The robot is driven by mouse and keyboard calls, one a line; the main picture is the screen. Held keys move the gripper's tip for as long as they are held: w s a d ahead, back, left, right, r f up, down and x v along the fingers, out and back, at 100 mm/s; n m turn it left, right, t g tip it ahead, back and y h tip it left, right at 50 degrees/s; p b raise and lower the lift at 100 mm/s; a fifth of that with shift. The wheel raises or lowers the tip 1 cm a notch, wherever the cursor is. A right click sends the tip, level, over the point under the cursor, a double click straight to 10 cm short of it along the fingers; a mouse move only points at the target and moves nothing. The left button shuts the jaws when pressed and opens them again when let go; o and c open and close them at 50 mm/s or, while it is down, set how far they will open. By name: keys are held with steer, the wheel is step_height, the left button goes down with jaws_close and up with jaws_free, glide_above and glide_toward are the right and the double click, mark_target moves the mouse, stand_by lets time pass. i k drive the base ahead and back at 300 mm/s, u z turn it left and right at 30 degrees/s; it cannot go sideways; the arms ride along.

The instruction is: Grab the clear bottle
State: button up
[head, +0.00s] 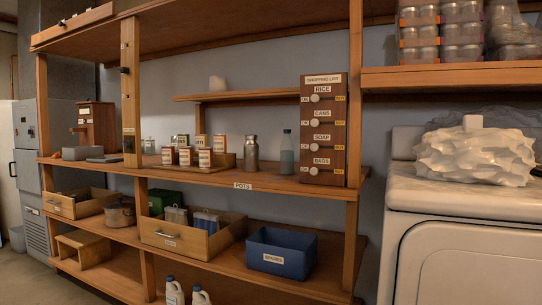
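The clear bottle (287,158) stands upright on the middle shelf, near its right end. It has a narrow neck and looks pale bluish and see-through. A grey metallic bottle (251,155) stands a little to its left, apart from it. The wooden shopping list board (323,130) with several knobs stands just to its right. My gripper is not in view.
Small labelled tins (205,158) stand left of the bottles. The shelf above (235,96) is short and set back. A blue bin (281,253) and an open wooden drawer (183,240) sit below. A white appliance (460,230) stands at right.

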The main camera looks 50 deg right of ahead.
mark_target(287, 147)
steer(key=i, duration=3.1)
steer(key=z, duration=2)
